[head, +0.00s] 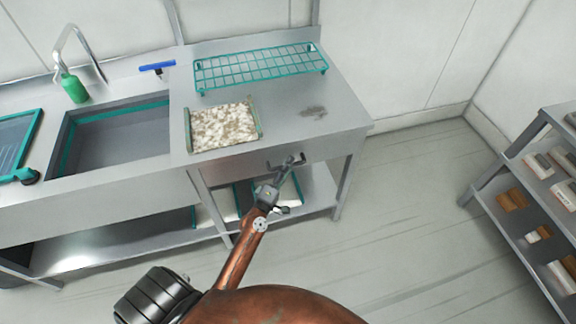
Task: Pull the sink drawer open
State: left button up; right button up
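The sink drawer (238,170) is a grey metal front under the worktop, right of the sink basin. It looks flush with the counter, so it appears shut. A dark handle (299,160) shows at its right part, partly covered by my gripper. Whether the fingers are closed around the handle is too small to tell.
On the worktop (345,110) lie a speckled tray (258,133), a teal wire rack (262,70) and a grey patch. The sink basin (115,145) and a green bottle (74,88) are at left. A shelf unit (490,200) stands at right; the floor between is clear.

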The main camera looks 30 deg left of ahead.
pick_arm(q)
jog(key=shift+w, duration=0.15)
jog(key=shift+c, duration=0.3)
grip_shut()
dwell(0.4)
